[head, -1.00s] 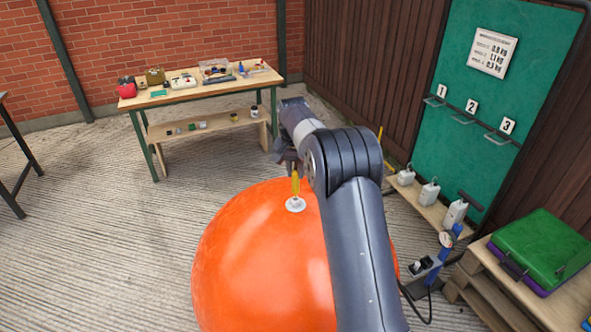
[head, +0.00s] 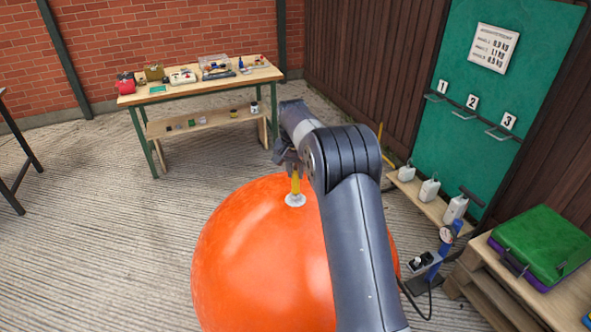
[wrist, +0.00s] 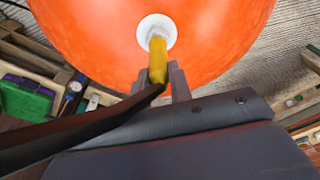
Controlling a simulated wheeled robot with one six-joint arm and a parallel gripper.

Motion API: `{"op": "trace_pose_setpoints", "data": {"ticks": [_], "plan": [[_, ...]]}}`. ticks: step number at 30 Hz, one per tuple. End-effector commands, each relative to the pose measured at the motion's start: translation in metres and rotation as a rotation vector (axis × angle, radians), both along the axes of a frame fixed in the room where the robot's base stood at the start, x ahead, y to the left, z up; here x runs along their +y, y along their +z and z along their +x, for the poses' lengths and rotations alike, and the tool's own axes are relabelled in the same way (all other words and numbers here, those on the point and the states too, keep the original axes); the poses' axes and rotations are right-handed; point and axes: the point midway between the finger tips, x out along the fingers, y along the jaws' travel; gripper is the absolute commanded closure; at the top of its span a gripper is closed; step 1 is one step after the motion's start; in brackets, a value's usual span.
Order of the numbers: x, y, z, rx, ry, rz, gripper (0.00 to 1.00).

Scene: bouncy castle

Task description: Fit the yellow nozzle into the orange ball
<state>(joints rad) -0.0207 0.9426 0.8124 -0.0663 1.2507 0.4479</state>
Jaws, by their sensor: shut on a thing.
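The large orange ball (head: 260,255) stands on the ground in front of me, with a round white valve (head: 294,200) on its top. My gripper (wrist: 158,77) is shut on the yellow nozzle (wrist: 158,60), just above the ball. The nozzle also shows in the head view (head: 295,183), upright over the valve. In the wrist view its front end meets the middle of the white valve (wrist: 150,27); I cannot tell how deep it sits. A dark hose-like band (wrist: 85,125) runs from the left to the nozzle's rear. My arm hides the ball's right part.
A blue pump (head: 442,243) with a gauge and black hose stands right of the ball. A green case (head: 543,243) lies on a pallet at the right. A workbench (head: 205,90) with small items is behind.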

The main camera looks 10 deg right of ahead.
Motion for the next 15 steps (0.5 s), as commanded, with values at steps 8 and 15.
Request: {"op": "trace_pose_setpoints", "data": {"ticks": [8, 15], "plan": [[0.0, -0.0091, -0.0002, 0.001, 0.0, 0.0, 1.0], [0.0, -0.0082, -0.0001, 0.0, 0.0, 0.0, 0.62]]}}
